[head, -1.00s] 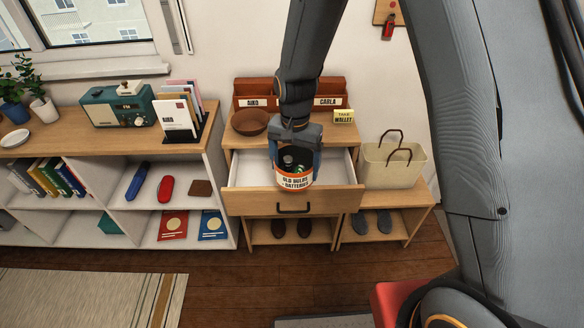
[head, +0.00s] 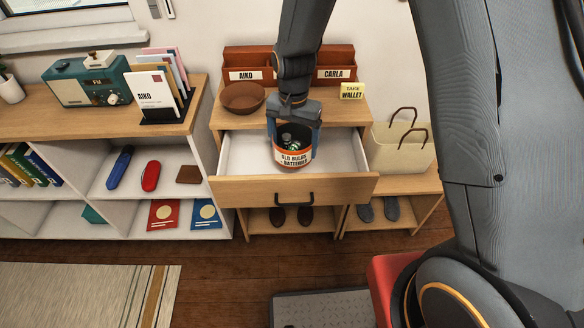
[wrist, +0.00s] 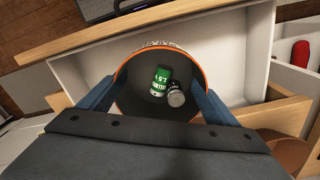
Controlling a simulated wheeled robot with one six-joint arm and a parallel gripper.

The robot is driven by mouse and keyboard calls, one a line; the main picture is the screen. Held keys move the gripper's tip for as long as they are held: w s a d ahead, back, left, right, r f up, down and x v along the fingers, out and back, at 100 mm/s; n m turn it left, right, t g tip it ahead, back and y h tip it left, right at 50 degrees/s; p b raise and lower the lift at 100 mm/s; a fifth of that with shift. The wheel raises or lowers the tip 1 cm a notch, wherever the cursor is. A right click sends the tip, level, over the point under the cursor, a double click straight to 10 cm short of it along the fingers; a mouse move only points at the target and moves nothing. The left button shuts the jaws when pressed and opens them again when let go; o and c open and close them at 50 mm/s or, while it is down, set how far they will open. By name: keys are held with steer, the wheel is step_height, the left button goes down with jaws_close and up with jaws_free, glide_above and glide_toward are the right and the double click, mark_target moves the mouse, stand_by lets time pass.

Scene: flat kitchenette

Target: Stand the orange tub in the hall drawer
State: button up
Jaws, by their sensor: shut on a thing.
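The orange tub (head: 293,157) has an orange rim, a dark inside and a white label about old bulbs and batteries. My gripper (head: 293,125) is shut on it, one finger on each side, and holds it upright. The hall drawer (head: 238,153) is pulled open, with a white inside and a wooden front. In the head view the tub appears over the middle of the drawer; I cannot tell whether its base touches the drawer floor. In the wrist view the tub (wrist: 126,72) sits between my fingers with a green battery and a grey one inside, and drawer floor (wrist: 225,50) shows beside it.
A brown bowl (head: 243,97), a letter rack (head: 252,62) and a wallet note (head: 352,91) are on the cabinet top. A cream bag (head: 401,147) stands right of the drawer. The drawer has bare floor left and right of the tub.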

steer(key=shift+w+f+p, duration=0.2)
steer(key=shift+f+p, duration=1.05)
steer(key=shift+f, duration=4.1)
steer(key=shift+f, duration=0.1)
steer(key=o, duration=1.2)
step_height(320, 180, up, 12)
steer(key=b, duration=0.3)
steer(key=shift+f, duration=0.1)
steer(key=shift+s+d+r, duration=0.1)
steer(key=shift+d+r, duration=0.05)
steer(key=shift+r, duration=0.25)
steer(key=s+d+r+n, duration=0.1)
steer(key=s+d+r, duration=0.2)
steer(key=s+d, duration=0.2)
steer(key=s+d+r+n+t, duration=0.1)
steer(key=s+d+r+n, duration=0.1)
steer(key=s+d+r, duration=0.2)
steer(key=s+d+r+n, duration=0.2)
steer(key=s+d+r, duration=0.1)
steer(key=s+d, duration=0.2)
steer(key=shift+s+d+r, duration=0.25)
steer(key=shift+s+d, duration=0.05)
steer(key=shift+s, duration=0.1)
